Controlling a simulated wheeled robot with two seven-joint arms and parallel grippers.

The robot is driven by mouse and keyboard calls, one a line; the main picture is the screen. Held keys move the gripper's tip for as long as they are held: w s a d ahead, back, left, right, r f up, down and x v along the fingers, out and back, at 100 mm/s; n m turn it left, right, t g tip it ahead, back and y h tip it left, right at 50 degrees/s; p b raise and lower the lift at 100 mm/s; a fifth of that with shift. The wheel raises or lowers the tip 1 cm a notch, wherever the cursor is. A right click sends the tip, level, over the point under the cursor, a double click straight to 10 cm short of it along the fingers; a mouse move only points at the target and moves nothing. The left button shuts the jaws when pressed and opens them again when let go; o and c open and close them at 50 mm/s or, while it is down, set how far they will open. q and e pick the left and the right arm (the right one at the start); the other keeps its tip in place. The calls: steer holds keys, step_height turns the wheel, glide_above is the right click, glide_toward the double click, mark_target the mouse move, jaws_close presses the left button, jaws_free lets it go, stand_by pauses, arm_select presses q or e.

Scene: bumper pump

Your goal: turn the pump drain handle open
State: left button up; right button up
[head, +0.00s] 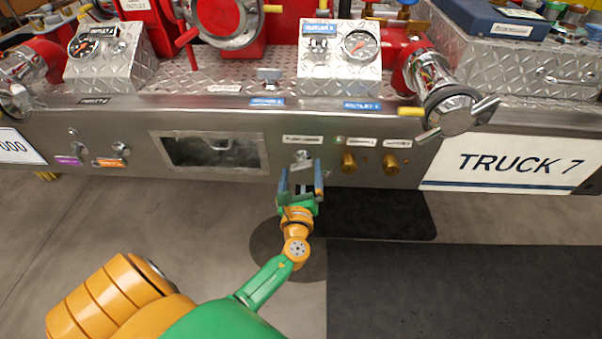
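A small silver handle (302,156) sits on the truck's metal bumper panel, under a white label (301,139) too small to read surely; it appears to be the pump drain handle. My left gripper (303,175) reaches up to it from below, with its two dark blue-grey fingers apart. The fingertips lie to the left and right of the handle's lower part. A gap shows between the fingers, and I cannot tell whether either touches the handle. My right gripper is not in view.
Two brass knobs (349,162) (391,164) stand close right of the handle. Gauges and a large capped outlet (450,110) sit above. The floor below is open, with dark mats (460,295).

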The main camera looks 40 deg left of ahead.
arm_select(q)
steer(key=v, duration=0.7)
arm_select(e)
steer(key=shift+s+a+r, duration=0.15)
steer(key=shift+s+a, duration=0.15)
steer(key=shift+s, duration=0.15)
arm_select(q)
steer(key=shift+s, duration=0.1)
